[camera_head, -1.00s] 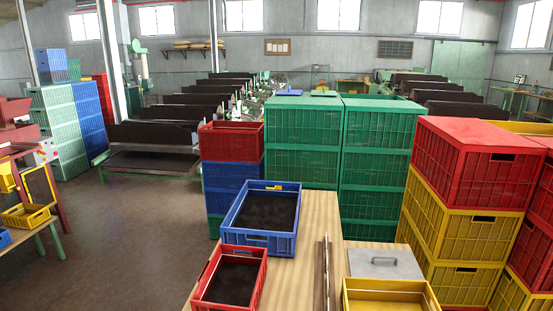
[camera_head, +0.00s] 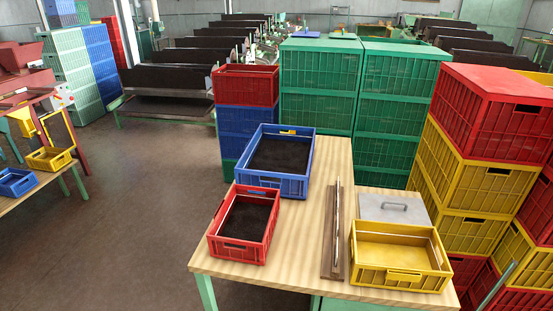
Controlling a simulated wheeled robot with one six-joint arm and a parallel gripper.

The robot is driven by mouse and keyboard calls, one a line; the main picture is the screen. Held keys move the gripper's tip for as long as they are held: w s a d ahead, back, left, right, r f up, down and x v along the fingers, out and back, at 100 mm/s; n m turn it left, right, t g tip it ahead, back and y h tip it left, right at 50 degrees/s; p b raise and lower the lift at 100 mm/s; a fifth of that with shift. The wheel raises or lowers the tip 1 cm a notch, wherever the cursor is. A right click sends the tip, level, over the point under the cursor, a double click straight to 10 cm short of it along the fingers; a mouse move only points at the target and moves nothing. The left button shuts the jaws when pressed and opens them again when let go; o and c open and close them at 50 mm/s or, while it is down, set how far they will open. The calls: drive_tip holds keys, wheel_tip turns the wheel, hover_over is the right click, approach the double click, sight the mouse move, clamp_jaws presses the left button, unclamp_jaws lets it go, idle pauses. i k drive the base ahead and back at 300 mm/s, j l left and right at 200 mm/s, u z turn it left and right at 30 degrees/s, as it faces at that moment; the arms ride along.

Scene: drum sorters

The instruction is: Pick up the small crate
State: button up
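Several small crates stand on a wooden table (camera_head: 302,235) in the head view. A red crate (camera_head: 236,251) with a dark inside sits at the table's front left. A blue crate (camera_head: 268,182) with a dark inside and a small yellow piece on its far rim sits behind it. A yellow crate (camera_head: 402,277), which looks empty, sits at the front right. I cannot tell which one the task means. My gripper is not in view.
A brown strip with a thin upright-edged bar (camera_head: 335,232) lies between the crates. A grey lidded box (camera_head: 392,207) is behind the yellow crate. Tall stacks of green crates (camera_head: 319,70) and red and yellow crates (camera_head: 485,170) flank the table. Floor (camera_head: 130,205) on the left is open.

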sight(242, 229)
drive_tip(key=i+j, duration=0.2)
drive_tip(key=j, duration=0.15)
drive_tip(key=i+j+z, duration=0.1)
drive_tip(key=i+j, duration=0.35)
drive_tip(key=j, duration=0.3)
drive_tip(key=i+j+z, duration=0.1)
drive_tip(key=j, duration=0.25)
drive_tip(key=i+j, duration=0.25)
drive_tip(key=j, duration=0.15)
drive_tip(key=i+l+z, duration=0.05)
